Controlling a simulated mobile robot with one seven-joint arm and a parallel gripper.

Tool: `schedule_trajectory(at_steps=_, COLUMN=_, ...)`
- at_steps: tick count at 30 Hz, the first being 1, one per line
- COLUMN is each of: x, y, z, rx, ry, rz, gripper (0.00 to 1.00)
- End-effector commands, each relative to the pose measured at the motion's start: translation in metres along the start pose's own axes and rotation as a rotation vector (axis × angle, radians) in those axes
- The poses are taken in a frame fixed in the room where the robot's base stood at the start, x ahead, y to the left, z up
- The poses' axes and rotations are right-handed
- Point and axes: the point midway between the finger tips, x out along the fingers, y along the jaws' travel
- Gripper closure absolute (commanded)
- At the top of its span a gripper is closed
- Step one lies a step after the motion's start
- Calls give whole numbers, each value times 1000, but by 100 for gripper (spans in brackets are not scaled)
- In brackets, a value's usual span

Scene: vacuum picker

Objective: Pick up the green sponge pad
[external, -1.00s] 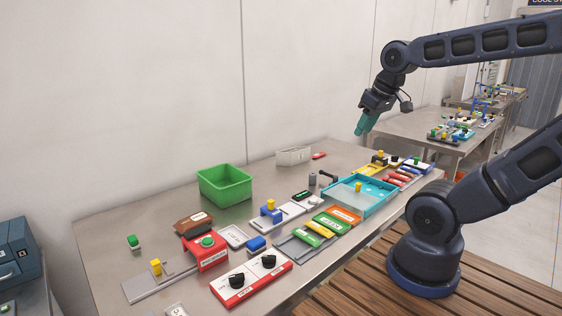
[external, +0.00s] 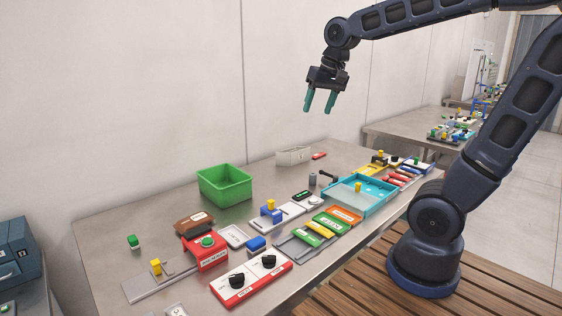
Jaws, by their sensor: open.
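My gripper (external: 319,108) is open and empty, high above the far part of the table. Its two teal fingers point down, well apart from anything. I cannot tell for sure which thing is the green sponge pad. A small green block with a paler lower part (external: 133,242) stands alone at the table's left side. Green labelled pieces (external: 326,221) lie in the grey tray at the front, beside yellow ones. All of these are far below my gripper, and none is touched by it.
A green bin (external: 224,186) and a white box (external: 293,156) stand toward the back. Bare table lies left of the bin.

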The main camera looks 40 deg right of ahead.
Motion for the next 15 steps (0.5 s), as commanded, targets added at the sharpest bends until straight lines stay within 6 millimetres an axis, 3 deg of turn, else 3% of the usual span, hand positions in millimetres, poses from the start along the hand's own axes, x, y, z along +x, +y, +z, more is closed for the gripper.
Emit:
schedule_trajectory(at_steps=6, x=17, y=-58, z=-42, rx=147, ry=-48, rz=4, gripper=42)
schedule_trajectory(at_steps=15, x=55, y=-144, z=-84, rx=355, ry=-103, rz=30, gripper=42)
